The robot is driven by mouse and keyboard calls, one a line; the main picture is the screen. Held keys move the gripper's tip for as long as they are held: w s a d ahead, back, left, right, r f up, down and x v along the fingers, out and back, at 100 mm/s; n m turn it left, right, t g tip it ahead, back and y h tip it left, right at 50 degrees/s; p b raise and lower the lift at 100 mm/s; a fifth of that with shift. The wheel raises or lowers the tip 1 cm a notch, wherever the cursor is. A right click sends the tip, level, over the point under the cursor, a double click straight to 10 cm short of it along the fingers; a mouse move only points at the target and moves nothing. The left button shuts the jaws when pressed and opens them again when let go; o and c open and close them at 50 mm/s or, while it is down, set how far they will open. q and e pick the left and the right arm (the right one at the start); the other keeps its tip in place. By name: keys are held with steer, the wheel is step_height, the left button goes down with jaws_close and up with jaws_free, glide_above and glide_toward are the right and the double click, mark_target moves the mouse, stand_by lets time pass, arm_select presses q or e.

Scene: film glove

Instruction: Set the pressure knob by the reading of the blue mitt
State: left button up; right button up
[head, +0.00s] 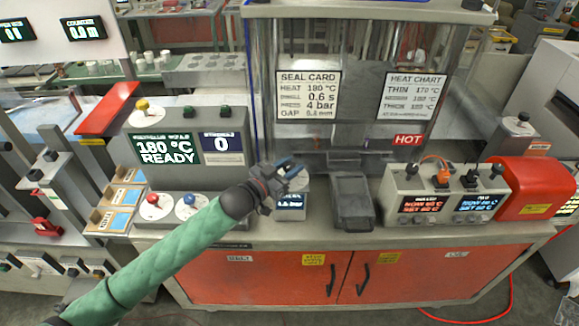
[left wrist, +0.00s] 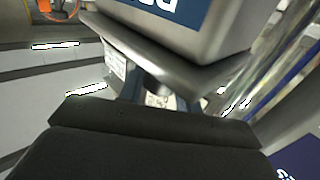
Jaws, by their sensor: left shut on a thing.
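A small grey pressure unit (head: 291,214) with a blue display stands on the bench at the centre. The display is partly covered and its figures are too small to read surely. My left gripper (head: 290,170) is at the top of this unit, shut on what appears to be its pressure knob, which the fingers mostly hide. In the left wrist view the gripper's fingers (left wrist: 157,95) close around a small dark part beside the grey unit (left wrist: 215,40) with its blue panel. The seal card (head: 307,94) behind reads 4 bar for pressure. I cannot make out a blue mitt.
A panel (head: 167,149) at left reads 180 °C READY, with a red knob (head: 152,199) and a blue knob (head: 189,199) below. A two-display control box (head: 436,190) stands farther right, beside a red housing (head: 535,187).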

arm_select(q)
steer(key=shift+w+a+g, duration=0.1)
steer(key=shift+g, duration=0.2)
arm_select(e)
steer(key=shift+w, duration=0.1)
arm_select(q)
steer(key=shift+m+g+h+b, duration=0.5)
steer(key=shift+m+g+h, duration=0.6)
steer(key=shift+m+g, duration=0.1)
arm_select(e)
steer(key=shift+w+a+r, duration=0.1)
steer(key=shift+w+r, duration=0.05)
steer(key=shift+w, duration=0.55)
steer(key=shift+w+a+r, duration=0.1)
steer(key=shift+w+r, duration=0.05)
steer(key=shift+w, duration=0.55)
steer(key=shift+w+r, duration=0.1)
steer(key=shift+a, duration=0.1)
arm_select(q)
steer(key=o, duration=0.8)
steer(key=shift+o, duration=0.7)
arm_select(e)
steer(key=shift+s+a, duration=0.1)
steer(key=shift+s, duration=0.1)
